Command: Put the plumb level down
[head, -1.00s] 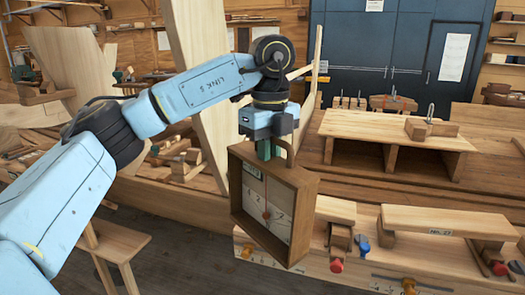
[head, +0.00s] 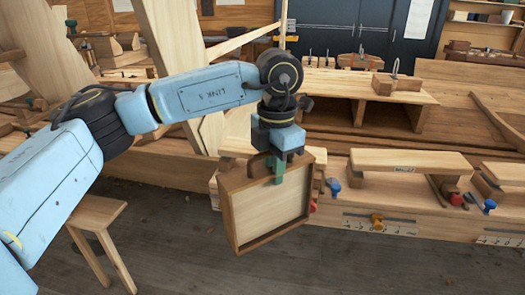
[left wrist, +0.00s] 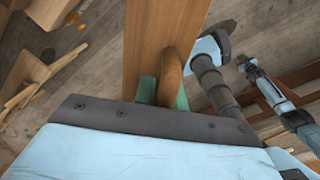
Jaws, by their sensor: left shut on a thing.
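The plumb level (head: 268,208) is a square, shallow wooden box with a darker frame. It hangs nearly upright, slightly tilted, with a plain pale panel facing the head camera; no numbers show on this side. My left gripper (head: 279,170) is shut on its top handle, with green fingers around it. In the left wrist view the level (left wrist: 158,40) is a brown board running up from the green fingers (left wrist: 162,92). The level is in the air in front of the workbench, above the floor. The right gripper is not clear; a blue arm shows small in the left wrist view.
A long bench edge with raised plank shelves (head: 412,161), coloured knobs and number scales runs to the right behind the level. A wooden stool (head: 97,217) stands on the left. The grey floor (head: 330,265) at front is clear. A hull and dark cabinet stand behind.

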